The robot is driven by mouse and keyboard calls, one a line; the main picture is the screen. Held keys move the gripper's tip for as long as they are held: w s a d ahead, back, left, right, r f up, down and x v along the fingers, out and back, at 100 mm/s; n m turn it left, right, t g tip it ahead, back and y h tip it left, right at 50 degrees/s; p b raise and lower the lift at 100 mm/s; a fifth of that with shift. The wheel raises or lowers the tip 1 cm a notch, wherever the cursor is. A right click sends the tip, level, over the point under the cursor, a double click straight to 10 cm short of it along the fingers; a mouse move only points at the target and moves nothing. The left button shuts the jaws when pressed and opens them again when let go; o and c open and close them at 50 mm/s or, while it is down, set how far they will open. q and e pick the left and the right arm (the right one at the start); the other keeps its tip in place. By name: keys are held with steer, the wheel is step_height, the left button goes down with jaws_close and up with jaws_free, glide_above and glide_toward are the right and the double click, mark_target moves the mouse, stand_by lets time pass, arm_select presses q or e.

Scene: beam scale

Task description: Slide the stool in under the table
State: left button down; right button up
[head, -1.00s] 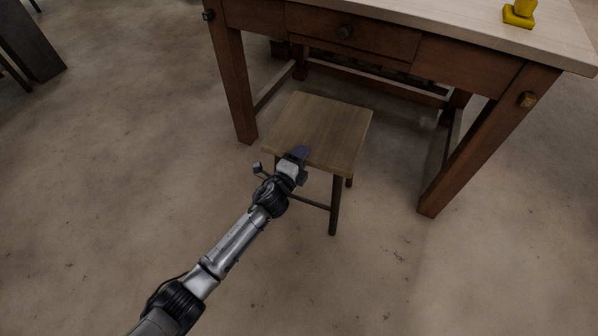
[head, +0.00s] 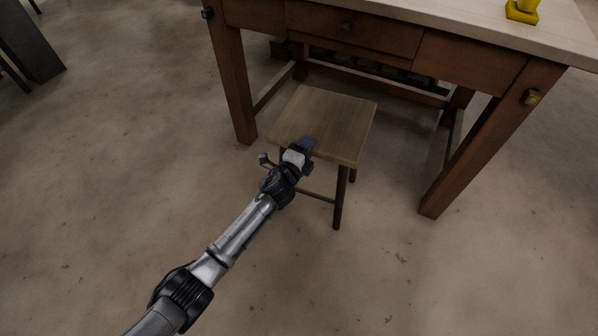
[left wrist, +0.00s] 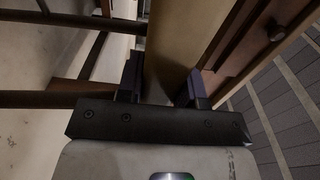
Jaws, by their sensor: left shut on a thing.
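The wooden stool (head: 330,115) has a square light-brown seat and dark legs. It stands upright on the floor in front of the table (head: 480,78), between the table's two front legs, with its far edge close to the drawer front in the head view. My left gripper (head: 306,146) is shut on the near edge of the seat. In the left wrist view the seat edge (left wrist: 172,70) runs between the two fingers (left wrist: 163,88). The stool's far legs are mostly hidden by the seat. My right gripper is not in view.
The table has a drawer with a round knob (head: 346,27) and a low rail (head: 390,88) at the back. A yellow object (head: 522,12) stands on the tabletop. The floor around the stool is clear. A dark piece of furniture (head: 30,40) stands at the far left.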

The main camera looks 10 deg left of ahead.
arm_select(q)
steer(key=shift+b+x, duration=0.65)
steer(key=shift+x, duration=0.45)
steer(key=shift+w+d+b, duration=0.15)
steer(key=shift+w+b, duration=0.15)
steer(key=shift+w, duration=0.1)
steer(key=shift+w, duration=0.15)
